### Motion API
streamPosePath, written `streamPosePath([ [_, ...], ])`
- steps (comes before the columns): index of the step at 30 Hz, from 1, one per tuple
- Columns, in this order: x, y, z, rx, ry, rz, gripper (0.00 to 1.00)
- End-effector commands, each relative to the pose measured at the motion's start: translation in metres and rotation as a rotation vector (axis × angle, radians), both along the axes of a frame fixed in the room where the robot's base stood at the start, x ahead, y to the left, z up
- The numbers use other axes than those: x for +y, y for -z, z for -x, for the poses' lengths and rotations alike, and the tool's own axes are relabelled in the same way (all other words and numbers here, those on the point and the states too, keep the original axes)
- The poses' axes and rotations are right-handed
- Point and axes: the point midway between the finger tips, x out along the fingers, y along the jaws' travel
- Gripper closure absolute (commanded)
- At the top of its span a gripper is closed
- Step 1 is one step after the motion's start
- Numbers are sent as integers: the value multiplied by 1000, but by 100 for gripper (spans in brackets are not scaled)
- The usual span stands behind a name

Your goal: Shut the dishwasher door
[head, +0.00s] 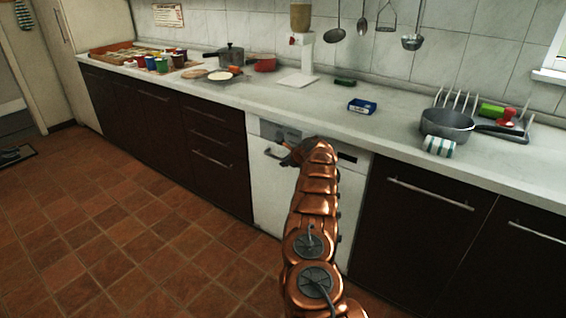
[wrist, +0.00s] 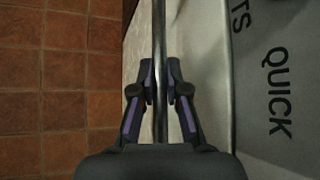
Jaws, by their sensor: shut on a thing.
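The white dishwasher door (head: 268,195) stands upright under the counter, between dark cabinet fronts. My copper arm hides much of its middle and right side, and I cannot tell whether a small gap is left at its top. The metal door handle (wrist: 161,40) runs up the middle of the wrist view, and its left end shows in the head view (head: 270,154). My gripper (wrist: 162,88) has one finger on each side of the handle and is shut on it. The control panel (wrist: 268,100) with printed words lies right of the handle in the wrist view.
Dark drawers (head: 212,150) are left of the dishwasher and a dark cabinet (head: 425,215) is right. The tiled floor (head: 130,235) in front is clear.

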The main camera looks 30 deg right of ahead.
Motion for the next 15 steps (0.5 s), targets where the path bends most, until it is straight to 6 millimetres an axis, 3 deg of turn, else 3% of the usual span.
streamPosePath([
  [9, -16, -9, 2, -20, 26, 14, 100],
  [10, -16, -9, 2, -21, 26, 15, 84],
  [15, -16, -9, 3, -19, 26, 14, 67],
])
